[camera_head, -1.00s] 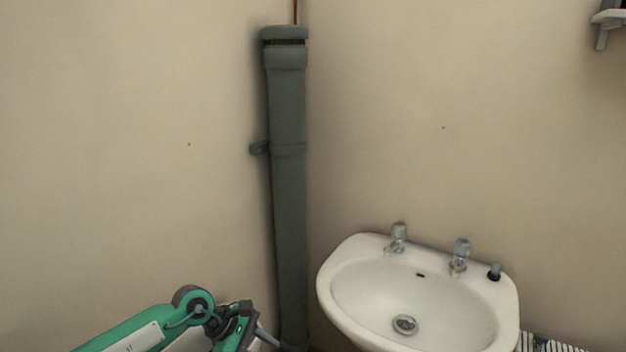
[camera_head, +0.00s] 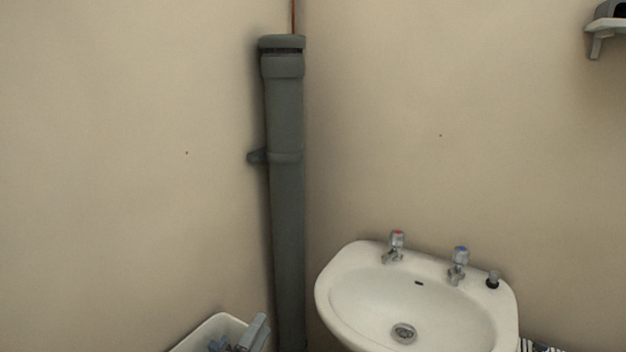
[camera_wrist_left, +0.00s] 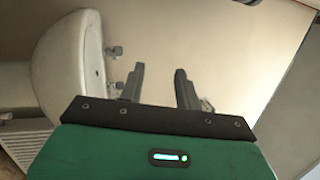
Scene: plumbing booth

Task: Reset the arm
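My left gripper (camera_wrist_left: 160,71) shows in the left wrist view with its two dark fingers apart and nothing between them. Wall lies behind the fingers there, and they touch nothing that I can see. In the head view the green left arm is out of sight. Grey pieces (camera_head: 257,332) show at the bottom edge; I cannot tell whether they are fingertips or items in a tub. My right gripper is in neither view.
A white sink (camera_head: 340,285) with two taps stands right of a grey vertical pipe (camera_head: 286,210); the sink also shows in the left wrist view (camera_wrist_left: 65,75). A white tub (camera_head: 205,332) is at the bottom left. A shelf (camera_head: 605,30) is at upper right.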

